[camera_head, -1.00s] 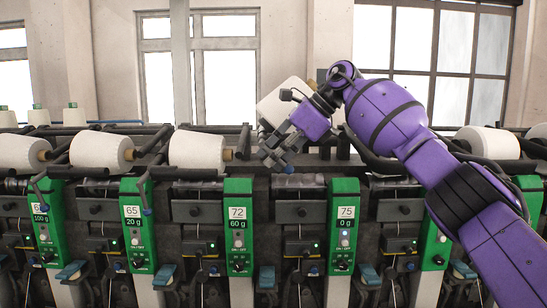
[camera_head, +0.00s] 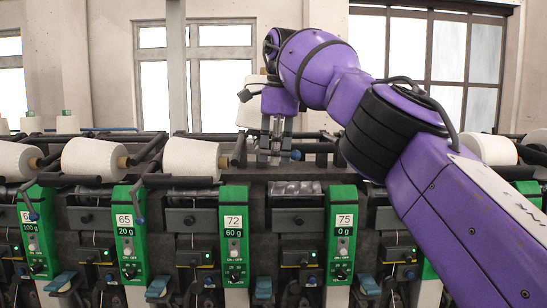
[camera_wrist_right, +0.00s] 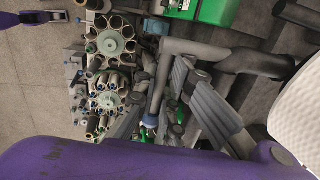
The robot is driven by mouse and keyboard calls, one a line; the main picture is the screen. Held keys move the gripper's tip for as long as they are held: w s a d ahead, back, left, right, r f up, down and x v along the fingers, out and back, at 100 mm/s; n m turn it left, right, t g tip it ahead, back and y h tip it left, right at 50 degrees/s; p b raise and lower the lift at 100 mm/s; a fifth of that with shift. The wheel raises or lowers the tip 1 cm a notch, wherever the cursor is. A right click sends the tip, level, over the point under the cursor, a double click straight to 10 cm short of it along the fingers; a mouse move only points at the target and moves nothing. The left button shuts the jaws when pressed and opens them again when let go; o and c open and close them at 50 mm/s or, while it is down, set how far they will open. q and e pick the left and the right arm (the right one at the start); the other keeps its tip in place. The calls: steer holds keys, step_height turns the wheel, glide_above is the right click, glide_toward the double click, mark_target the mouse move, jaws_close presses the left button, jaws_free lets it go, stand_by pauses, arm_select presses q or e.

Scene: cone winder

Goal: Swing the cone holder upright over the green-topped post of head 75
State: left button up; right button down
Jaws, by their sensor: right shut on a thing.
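My right gripper (camera_head: 271,148) points down at the bars above the head labelled 75 (camera_head: 341,235). It is shut on the grey cone holder, whose bar (camera_wrist_right: 158,85) with a blue tip (camera_wrist_right: 150,121) shows beside the fingers in the right wrist view. The blue tip also shows in the head view (camera_head: 296,155), just right of the fingers. A white cone (camera_head: 250,112) stands behind the gripper, partly hidden by it. In the wrist view white cone surface (camera_wrist_right: 297,115) fills the right edge. My left gripper is not in view.
Heads 72 (camera_head: 234,235) and 65 (camera_head: 126,235) lie to the left, with white cones (camera_head: 190,157) lying on their sides above them. Another cone (camera_head: 488,148) lies right of my arm. Dark rails and bars crowd around the gripper.

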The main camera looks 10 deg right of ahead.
steer(key=shift+r, duration=0.2)
steer(key=c, duration=2)
jaws_free()
steer(key=shift+d, duration=0.1)
steer(key=shift+o, duration=0.9)
steer(key=shift+f, duration=0.1)
